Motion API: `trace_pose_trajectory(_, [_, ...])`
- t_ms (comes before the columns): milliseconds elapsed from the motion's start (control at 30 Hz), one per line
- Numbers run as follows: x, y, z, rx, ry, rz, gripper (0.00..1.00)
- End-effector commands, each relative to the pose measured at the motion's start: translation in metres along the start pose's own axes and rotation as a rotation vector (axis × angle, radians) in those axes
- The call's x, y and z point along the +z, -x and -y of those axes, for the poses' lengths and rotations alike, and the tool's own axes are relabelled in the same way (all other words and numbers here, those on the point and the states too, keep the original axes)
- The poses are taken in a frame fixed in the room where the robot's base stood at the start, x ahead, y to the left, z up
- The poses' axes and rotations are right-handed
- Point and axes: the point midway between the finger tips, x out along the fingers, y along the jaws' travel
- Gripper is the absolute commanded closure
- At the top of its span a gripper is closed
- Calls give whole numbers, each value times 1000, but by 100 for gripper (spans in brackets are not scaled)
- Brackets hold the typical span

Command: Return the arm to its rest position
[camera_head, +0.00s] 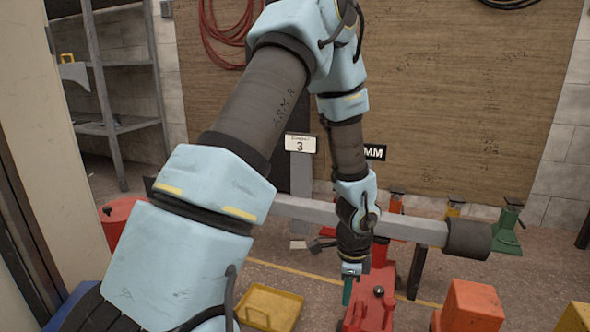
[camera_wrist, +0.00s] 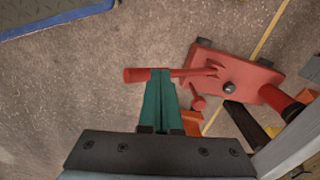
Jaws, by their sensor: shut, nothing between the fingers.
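My arm (camera_head: 270,100) rises from the lower left of the head view, bends near the top and hangs down at the right. My gripper (camera_head: 347,291) points down at its end, near a red floor jack (camera_head: 379,293). In the wrist view my gripper's green fingers (camera_wrist: 160,73) are together, with nothing held. The red jack (camera_wrist: 238,75) lies beyond them, and its red handle (camera_wrist: 137,75) passes behind the fingertips in the picture. I cannot tell the gap between them.
A grey horizontal beam (camera_head: 412,231) with a dark padded end crosses behind my wrist. A yellow tray (camera_head: 268,308) and an orange block (camera_head: 470,306) sit low in view. A green jack stand (camera_head: 506,236) stands right. Grey shelving (camera_head: 110,75) is at the left. A blue-edged mat (camera_wrist: 55,18) shows in the wrist view.

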Motion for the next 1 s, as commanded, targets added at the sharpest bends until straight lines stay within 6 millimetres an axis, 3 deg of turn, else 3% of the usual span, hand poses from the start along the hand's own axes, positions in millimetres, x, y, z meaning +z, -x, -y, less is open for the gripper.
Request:
trace_pose_trajectory(100, [58,52,12,-40,330,15,100])
trace_pose_trajectory(200, [108,93,8,-65,656,16,100])
trace_pose_trajectory(400, [175,149,-18,-90,1185,-15,100])
trace_pose_trajectory(733, [225,205,-63,-96,1761,-106,100])
trace_pose_trajectory(1000, [223,261,-59,-93,1737,-99,100])
